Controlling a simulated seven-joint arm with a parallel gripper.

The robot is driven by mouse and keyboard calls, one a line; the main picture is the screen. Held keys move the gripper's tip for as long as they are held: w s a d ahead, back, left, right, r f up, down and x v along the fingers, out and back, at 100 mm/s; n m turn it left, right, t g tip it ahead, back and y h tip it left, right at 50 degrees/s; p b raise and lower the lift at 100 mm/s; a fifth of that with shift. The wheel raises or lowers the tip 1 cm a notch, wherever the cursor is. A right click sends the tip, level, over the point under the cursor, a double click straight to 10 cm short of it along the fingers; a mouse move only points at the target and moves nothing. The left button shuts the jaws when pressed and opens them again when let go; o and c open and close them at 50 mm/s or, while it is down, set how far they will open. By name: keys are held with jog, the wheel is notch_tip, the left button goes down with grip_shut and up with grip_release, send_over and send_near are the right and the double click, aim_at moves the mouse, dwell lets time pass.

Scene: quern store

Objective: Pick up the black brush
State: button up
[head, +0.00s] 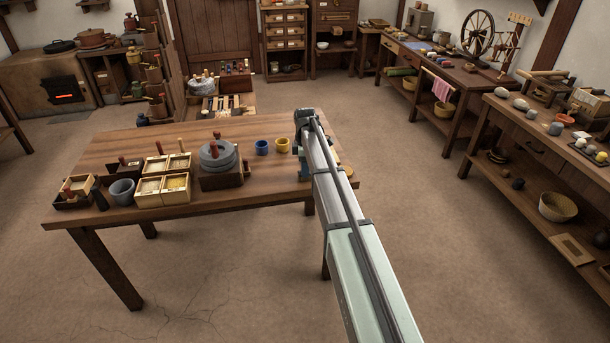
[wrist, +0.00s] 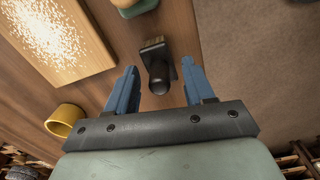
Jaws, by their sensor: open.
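The black brush (wrist: 158,74) shows in the wrist view, with a rounded black handle end towards me and short tan bristles at its far end. It lies on the wooden table. My gripper (wrist: 161,67) is open, its two blue fingers on either side of the brush with clear gaps to both. Nothing is held. I cannot tell how high the fingers are above the table. In the head view my arm hides the brush and most of my gripper at the table's right end.
A board with pale powder (wrist: 55,35) and a yellow cup (wrist: 64,120) lie left of the brush; a green-sided object (wrist: 134,8) is just beyond it. A blue cup (head: 262,147), grey quern (head: 217,156) and wooden boxes (head: 163,191) stand further left on the table (head: 260,187).

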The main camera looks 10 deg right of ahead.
jog(key=shift+c, duration=0.2)
grip_shut()
dwell(0.4)
notch_tip(320, 180, up, 10)
jog(key=shift+r, duration=0.1)
dwell(0.4)
